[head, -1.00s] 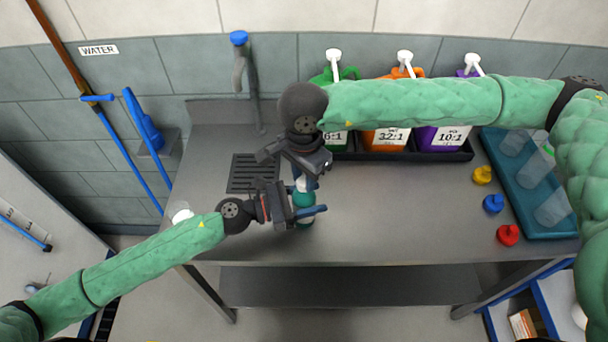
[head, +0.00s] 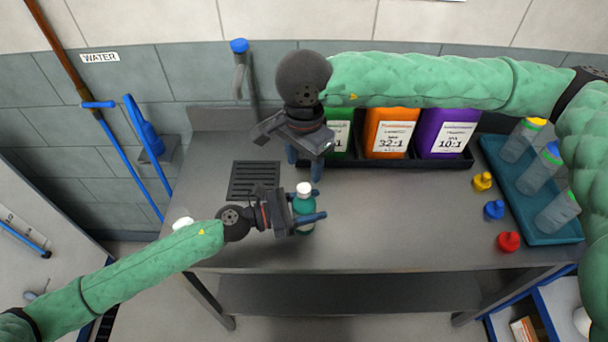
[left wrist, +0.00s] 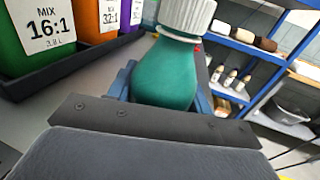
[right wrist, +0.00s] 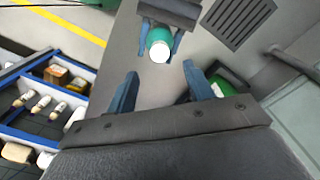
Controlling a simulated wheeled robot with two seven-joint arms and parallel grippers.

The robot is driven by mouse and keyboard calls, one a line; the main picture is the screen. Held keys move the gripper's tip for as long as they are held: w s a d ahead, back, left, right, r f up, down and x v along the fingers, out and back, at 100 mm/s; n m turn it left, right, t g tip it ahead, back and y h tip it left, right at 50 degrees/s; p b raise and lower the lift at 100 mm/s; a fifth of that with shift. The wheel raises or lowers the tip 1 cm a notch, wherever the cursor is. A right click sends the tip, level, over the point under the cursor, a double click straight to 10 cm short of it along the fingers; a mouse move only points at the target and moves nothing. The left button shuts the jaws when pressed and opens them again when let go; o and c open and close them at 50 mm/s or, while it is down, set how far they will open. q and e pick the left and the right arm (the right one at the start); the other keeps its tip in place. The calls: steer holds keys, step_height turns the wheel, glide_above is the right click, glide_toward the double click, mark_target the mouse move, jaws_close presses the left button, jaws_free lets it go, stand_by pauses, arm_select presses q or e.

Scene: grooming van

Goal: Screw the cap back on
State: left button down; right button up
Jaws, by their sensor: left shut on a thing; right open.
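A small teal bottle (head: 305,205) with a white cap (head: 304,187) stands upright near the front of the grey table. My left gripper (head: 308,221) is shut around the bottle's body from the left. In the left wrist view the ribbed white cap (left wrist: 188,15) sits on top of the teal bottle (left wrist: 167,75); whether it is tight cannot be told. My right gripper (head: 304,167) is open and empty, above and behind the bottle, clear of the cap. In the right wrist view its fingers (right wrist: 162,88) are apart, with the capped bottle beyond them.
A black tray (head: 400,157) holds green (head: 340,130), orange (head: 390,132) and purple (head: 446,132) jugs. Yellow (head: 482,181), blue (head: 494,209) and red (head: 508,241) tops lie beside a teal tray (head: 540,237) of bottles. A drain grate (head: 254,180) lies behind-left. The table's middle is clear.

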steer(key=shift+r, duration=2.4)
arm_select(q)
steer(key=c, duration=0.5)
jaws_free()
steer(key=shift+a, duration=0.1)
arm_select(e)
steer(key=shift+f, duration=0.1)
arm_select(q)
steer(key=shift+s+a+f+b, duration=0.1)
steer(key=shift+a+b, duration=0.15)
steer(key=shift+b, duration=0.05)
steer(key=b+v, duration=0.3)
steer(key=v, duration=0.3)
steer(key=shift+a+b, duration=0.2)
steer(key=shift+b, duration=0.2)
arm_select(e)
step_height(320, 180, down, 4)
steer(key=shift+f, duration=0.15)
arm_select(q)
steer(key=shift+s+a, duration=0.15)
steer(key=shift+a, duration=0.2)
arm_select(e)
steer(key=shift+f, duration=0.1)
